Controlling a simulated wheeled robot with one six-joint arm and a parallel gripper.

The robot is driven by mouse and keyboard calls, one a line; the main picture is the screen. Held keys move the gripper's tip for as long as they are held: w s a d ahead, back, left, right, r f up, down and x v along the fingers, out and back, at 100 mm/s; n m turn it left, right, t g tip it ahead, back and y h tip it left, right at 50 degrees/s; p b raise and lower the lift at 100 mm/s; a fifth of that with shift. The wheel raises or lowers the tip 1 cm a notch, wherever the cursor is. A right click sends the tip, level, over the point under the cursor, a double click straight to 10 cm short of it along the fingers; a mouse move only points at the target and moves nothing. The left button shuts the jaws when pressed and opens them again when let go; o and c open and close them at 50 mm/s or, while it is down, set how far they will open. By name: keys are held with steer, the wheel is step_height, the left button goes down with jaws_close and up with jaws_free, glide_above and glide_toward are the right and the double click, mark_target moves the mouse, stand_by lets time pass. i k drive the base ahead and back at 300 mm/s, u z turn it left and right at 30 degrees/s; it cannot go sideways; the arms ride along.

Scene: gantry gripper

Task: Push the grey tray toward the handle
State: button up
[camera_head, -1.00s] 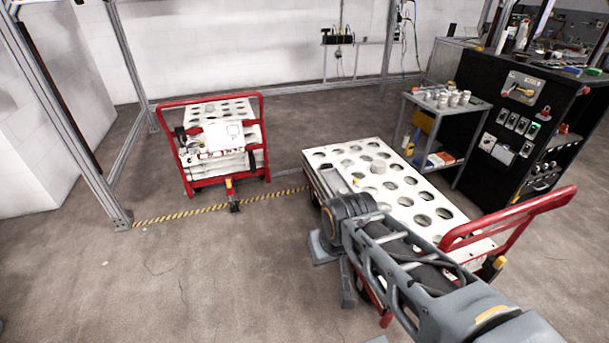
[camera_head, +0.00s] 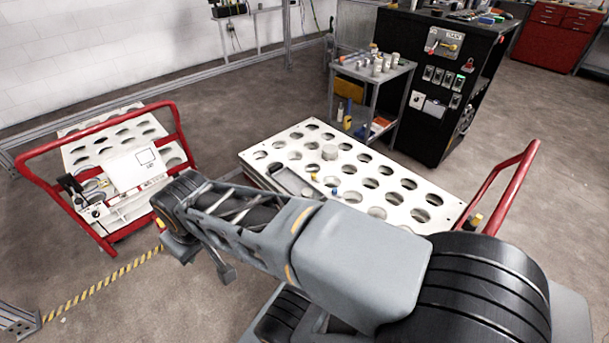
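A grey tray (camera_head: 290,181) lies on the white, hole-patterned top of a cart (camera_head: 395,172). My arm covers the near part of this cart. The red handle (camera_head: 503,185) rises at the cart's right end, well apart from the tray. My gripper (camera_head: 203,261) hangs at the arm's far end, left of the cart and the tray. It is partly hidden under my wrist, and I cannot tell its opening. I see nothing held in it.
A second cart (camera_head: 112,171) with a red frame is at left. A small shelf table (camera_head: 373,75) and a black cabinet (camera_head: 445,75) stand behind.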

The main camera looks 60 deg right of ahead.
mark_target(292, 183)
steer(key=z, duration=0.45)
steer(key=i, duration=1)
steer(key=z, duration=1.4)
steer(key=i, duration=0.55)
steer(key=z, duration=0.45)
